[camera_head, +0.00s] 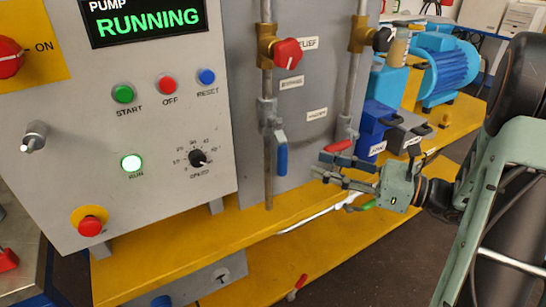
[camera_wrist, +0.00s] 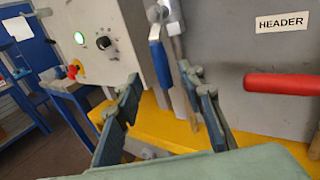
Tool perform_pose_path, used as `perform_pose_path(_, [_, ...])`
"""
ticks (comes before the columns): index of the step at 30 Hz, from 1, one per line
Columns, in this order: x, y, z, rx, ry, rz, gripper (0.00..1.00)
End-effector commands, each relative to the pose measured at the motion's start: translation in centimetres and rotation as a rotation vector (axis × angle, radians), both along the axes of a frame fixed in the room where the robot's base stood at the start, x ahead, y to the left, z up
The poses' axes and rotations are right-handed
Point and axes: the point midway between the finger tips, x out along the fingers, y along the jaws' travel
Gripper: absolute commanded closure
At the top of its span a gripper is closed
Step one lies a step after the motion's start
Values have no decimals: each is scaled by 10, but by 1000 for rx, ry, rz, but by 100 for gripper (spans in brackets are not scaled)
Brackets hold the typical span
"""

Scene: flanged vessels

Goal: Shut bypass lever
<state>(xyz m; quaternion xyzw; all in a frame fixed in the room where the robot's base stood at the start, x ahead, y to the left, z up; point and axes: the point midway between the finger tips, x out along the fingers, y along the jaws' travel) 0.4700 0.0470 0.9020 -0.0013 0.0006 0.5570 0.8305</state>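A blue-handled lever (camera_head: 281,158) sits on the left vertical pipe (camera_head: 267,185), its handle hanging down along the pipe. A small label (camera_head: 291,82), apparently reading BYPASS, is on the grey panel above it. In the wrist view the blue lever (camera_wrist: 160,62) appears ahead, between the lines of my fingers. My gripper (camera_head: 316,166) is open and empty, to the right of the blue lever and apart from it. In the wrist view its two fingers (camera_wrist: 163,88) are spread wide.
A red lever (camera_head: 337,147) on the right pipe lies just above my gripper; it looms close at right in the wrist view (camera_wrist: 284,84), below the HEADER label (camera_wrist: 281,22). The control box (camera_head: 140,130) stands left. A yellow shelf (camera_head: 180,235) runs below.

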Motion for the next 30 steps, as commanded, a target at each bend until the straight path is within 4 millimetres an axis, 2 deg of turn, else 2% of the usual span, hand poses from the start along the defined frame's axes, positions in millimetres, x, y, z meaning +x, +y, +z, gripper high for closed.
perform_pose_path(5, [5,16,0,5,1,6,64])
perform_pose_path(12, [22,59,-1,3,0,7,64])
perform_pose_path(18, [34,87,-1,3,0,5,64])
perform_pose_path(24, [40,99,0,3,0,2,64])
perform_pose_path(30, [40,100,0,3,1,1,64])
